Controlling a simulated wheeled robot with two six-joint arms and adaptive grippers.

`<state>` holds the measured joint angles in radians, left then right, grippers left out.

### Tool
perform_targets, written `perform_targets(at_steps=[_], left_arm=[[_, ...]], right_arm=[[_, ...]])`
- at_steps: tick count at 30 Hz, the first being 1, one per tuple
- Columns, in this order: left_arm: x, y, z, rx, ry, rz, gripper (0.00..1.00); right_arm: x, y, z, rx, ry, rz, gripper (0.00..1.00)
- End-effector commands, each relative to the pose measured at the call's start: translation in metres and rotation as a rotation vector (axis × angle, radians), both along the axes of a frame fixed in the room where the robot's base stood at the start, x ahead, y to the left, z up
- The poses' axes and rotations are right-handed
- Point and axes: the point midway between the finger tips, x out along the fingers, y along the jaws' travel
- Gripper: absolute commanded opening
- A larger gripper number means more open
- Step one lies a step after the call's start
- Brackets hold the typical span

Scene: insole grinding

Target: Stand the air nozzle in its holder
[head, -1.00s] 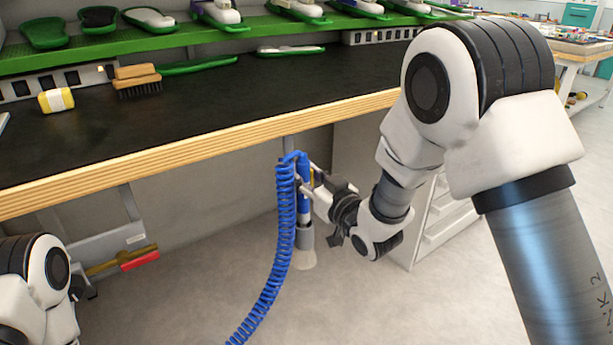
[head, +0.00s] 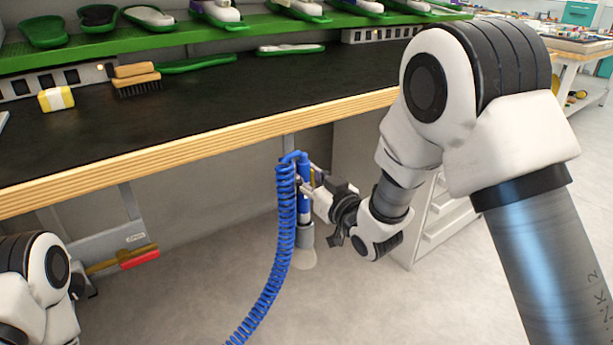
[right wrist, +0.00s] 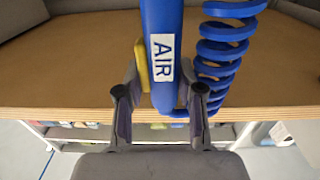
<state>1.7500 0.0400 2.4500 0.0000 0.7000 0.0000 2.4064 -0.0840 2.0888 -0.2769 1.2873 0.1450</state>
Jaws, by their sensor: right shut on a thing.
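The blue air nozzle (head: 304,205) is upright below the front edge of the bench in the head view. My right gripper (head: 309,184) is shut on its upper body. In the right wrist view the nozzle (right wrist: 162,30) carries a white AIR label and a yellow lever, and sits between the fingers of my right gripper (right wrist: 160,98). Below the blue body, a grey cup-like holder (head: 305,238) is in line with it, with a pale flared piece under that. I cannot tell how deep the nozzle sits in it.
A coiled blue hose (head: 283,225) hangs close to the left of the nozzle. The wooden bench edge (head: 200,145) is above it. A red-and-yellow tool (head: 138,257) hangs at lower left. White drawers (head: 440,220) stand to the right. The floor in front is clear.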

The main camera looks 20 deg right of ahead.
Motion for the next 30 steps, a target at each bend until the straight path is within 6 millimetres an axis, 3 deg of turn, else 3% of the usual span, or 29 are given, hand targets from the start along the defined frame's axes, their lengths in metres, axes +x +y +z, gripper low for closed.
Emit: perform_targets(at_steps=[10, 30], left_arm=[[0.000, 0.000, 0.000, 0.000, 0.000, 0.000, 0.68], [0.000, 0.000, -0.018, 0.000, 0.000, 0.000, 0.68]], right_arm=[[0.000, 0.000, -0.001, 0.000, -0.001, 0.000, 0.01], [0.000, 0.000, -0.025, 0.000, -0.001, 0.000, 0.01]])
